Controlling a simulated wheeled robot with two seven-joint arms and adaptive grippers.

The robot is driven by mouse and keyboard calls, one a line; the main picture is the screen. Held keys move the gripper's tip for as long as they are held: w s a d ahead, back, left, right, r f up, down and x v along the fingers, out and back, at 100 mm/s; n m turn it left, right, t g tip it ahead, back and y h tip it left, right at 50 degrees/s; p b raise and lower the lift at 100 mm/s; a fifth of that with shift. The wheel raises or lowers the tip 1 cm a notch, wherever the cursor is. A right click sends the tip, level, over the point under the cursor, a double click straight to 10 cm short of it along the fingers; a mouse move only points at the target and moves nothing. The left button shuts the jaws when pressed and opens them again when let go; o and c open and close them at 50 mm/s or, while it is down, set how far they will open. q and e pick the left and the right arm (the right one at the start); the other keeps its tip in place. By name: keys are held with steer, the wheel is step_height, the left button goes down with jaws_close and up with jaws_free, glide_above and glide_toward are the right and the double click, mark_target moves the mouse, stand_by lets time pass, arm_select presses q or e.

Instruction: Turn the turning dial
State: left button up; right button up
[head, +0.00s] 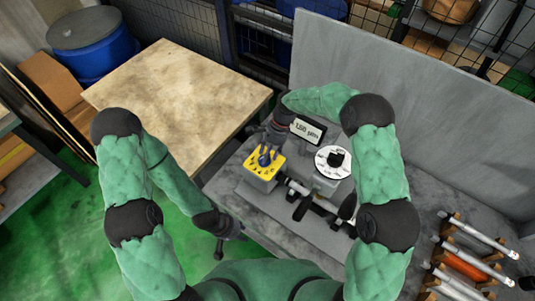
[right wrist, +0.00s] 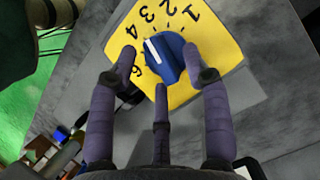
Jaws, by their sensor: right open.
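The turning dial (right wrist: 172,57) is a blue knob with a white pointer line on a yellow numbered plate (right wrist: 218,45). In the right wrist view, the line points up and left, roughly toward the 4. The knob (head: 265,159) also shows on the yellow-topped box in the head view. My right gripper (right wrist: 160,66) is open, with one finger on either side of the knob and a third below it. Contact cannot be told. My left gripper (head: 219,247) hangs low beside the machine's front left, away from the dial; its fingers are too small to judge.
The grey grinder carries a white round scale (head: 333,162) with a black knob and a small display (head: 308,130). A wooden table (head: 180,95) stands to the left. Metal shafts on wooden racks (head: 470,265) lie at right. A grey panel (head: 400,90) rises behind.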

steer(key=v, duration=1.1)
steer(key=shift+r, duration=0.35)
steer(key=shift+w, duration=0.1)
